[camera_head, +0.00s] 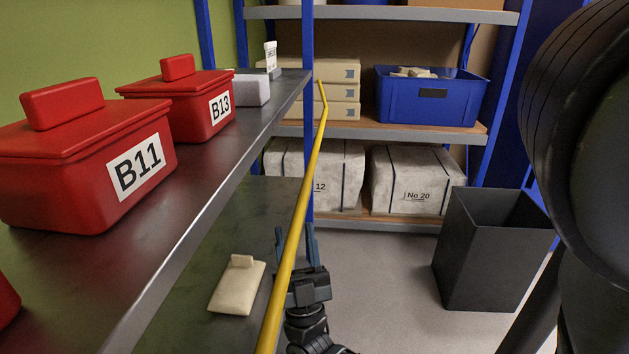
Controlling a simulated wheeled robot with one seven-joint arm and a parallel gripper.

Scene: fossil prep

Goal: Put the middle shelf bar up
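A long yellow bar (309,175) runs along the front of the left shelf, from the bottom of the picture toward the back. It bends near its far end, beside a blue upright. I take it to be the middle shelf bar. My gripper (295,231) is below the middle of the picture, with its fingers apart. The bar passes across the gap between the fingers in this view and hides part of the gripper. I cannot tell whether the fingers touch the bar or how far below it they are.
Red lidded boxes B11 (92,178) and B13 (188,112) stand on the left metal shelf (165,222). A cream block (237,287) lies on the lower shelf. A black bin (480,262) stands at right. A blue crate (430,103) sits on the back shelf. Open grey floor (390,290) lies between.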

